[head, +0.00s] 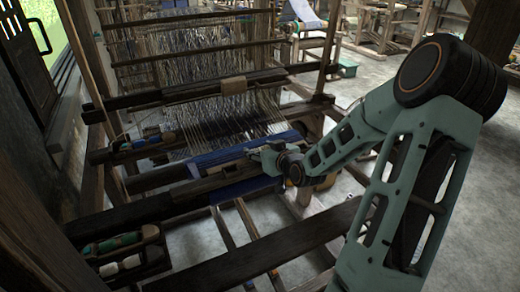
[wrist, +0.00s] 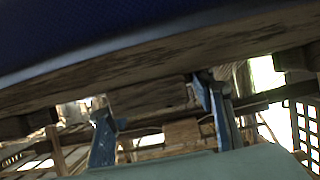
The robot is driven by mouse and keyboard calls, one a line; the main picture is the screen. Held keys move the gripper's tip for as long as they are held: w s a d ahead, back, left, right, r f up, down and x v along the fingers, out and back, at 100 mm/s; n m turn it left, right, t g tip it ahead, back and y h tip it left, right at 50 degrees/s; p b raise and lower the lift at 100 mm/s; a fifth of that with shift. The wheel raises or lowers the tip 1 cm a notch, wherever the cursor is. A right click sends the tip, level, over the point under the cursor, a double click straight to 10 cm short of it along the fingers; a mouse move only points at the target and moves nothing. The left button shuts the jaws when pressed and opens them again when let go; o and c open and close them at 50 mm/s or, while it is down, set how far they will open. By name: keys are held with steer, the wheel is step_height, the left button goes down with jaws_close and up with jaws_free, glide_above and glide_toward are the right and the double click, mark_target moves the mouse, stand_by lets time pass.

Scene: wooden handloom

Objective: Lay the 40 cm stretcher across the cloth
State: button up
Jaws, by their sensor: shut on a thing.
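The blue cloth (head: 243,189) is at the front of the loom and hangs over the front beam. In the wrist view the cloth (wrist: 100,25) fills the top. My gripper (head: 258,155) is at the cloth, from the right. A short pale wooden bar, seemingly the stretcher (head: 222,167), extends left from it, over the cloth. In the wrist view my gripper's (wrist: 160,120) two blue fingers stand on either side of a wooden piece (wrist: 150,97), and it is shut on it. I cannot tell whether the bar touches the cloth, and its far end is unclear.
Pale warp threads (head: 215,125) run back from the cloth under wooden crossbars. A dark front beam (head: 150,205) lies near the gripper. Trays with coloured spools (head: 125,250) sit at left. A wide dark plank (head: 270,245) crosses in front. Grey floor shows at right.

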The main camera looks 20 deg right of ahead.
steer(key=shift+f, duration=0.25)
stand_by(0.3)
steer(key=o, duration=1.4)
steer(key=shift+s, duration=0.1)
steer(key=v, duration=1.1)
steer(key=shift+s+r, duration=0.15)
steer(key=shift+s, duration=0.25)
